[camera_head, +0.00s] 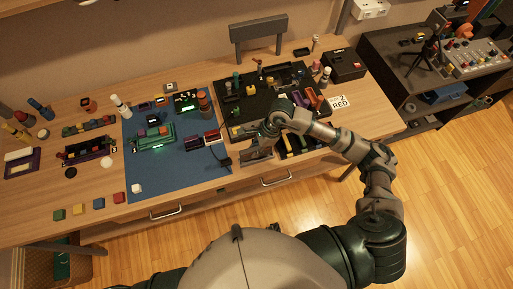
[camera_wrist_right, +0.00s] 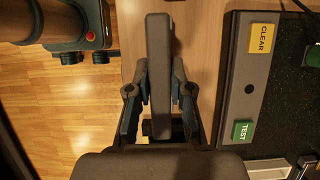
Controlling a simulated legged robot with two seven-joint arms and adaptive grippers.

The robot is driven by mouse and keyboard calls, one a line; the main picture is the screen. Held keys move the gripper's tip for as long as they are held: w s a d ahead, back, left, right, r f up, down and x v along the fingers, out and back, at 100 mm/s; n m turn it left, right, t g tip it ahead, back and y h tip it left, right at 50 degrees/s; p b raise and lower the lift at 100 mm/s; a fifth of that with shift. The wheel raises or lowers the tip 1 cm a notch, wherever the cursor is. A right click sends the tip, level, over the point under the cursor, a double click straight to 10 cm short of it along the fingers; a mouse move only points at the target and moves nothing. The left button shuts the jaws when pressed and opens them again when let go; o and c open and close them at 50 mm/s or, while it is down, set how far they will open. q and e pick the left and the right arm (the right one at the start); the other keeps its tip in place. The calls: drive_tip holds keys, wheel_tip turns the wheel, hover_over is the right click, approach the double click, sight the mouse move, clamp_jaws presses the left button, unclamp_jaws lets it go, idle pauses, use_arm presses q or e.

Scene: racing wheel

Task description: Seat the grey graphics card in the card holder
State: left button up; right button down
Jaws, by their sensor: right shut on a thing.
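My right gripper (camera_head: 258,148) is at the front edge of the black work board, low over the table's front. In the right wrist view its two fingers (camera_wrist_right: 160,105) are shut on a long flat grey piece, the graphics card (camera_wrist_right: 160,50), seen edge-on and upright in the picture. In the head view the gripper hides most of the card. I cannot tell for certain which piece is the card holder. My left gripper is not in view.
The black board (camera_head: 232,105) carries several small parts. In the wrist view its edge strip has a yellow CLEAR button (camera_wrist_right: 262,38) and a green TEST button (camera_wrist_right: 242,131). A blue mat (camera_head: 185,173) with a green circuit board (camera_head: 150,141) lies left. A black box (camera_head: 344,63) stands right.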

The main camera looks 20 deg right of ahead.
drive_tip(key=shift+a, duration=0.25)
drive_tip(key=shift+d, duration=0.2)
drive_tip(key=shift+d+b, duration=0.1)
drive_tip(key=shift+b, duration=0.25)
idle(1.0)
drive_tip(key=shift+f+b, duration=1.35)
drive_tip(key=shift+f, duration=0.05)
drive_tip(key=c, duration=1)
unclamp_jaws()
drive_tip(key=shift+o, duration=0.2)
drive_tip(key=v, duration=1.2)
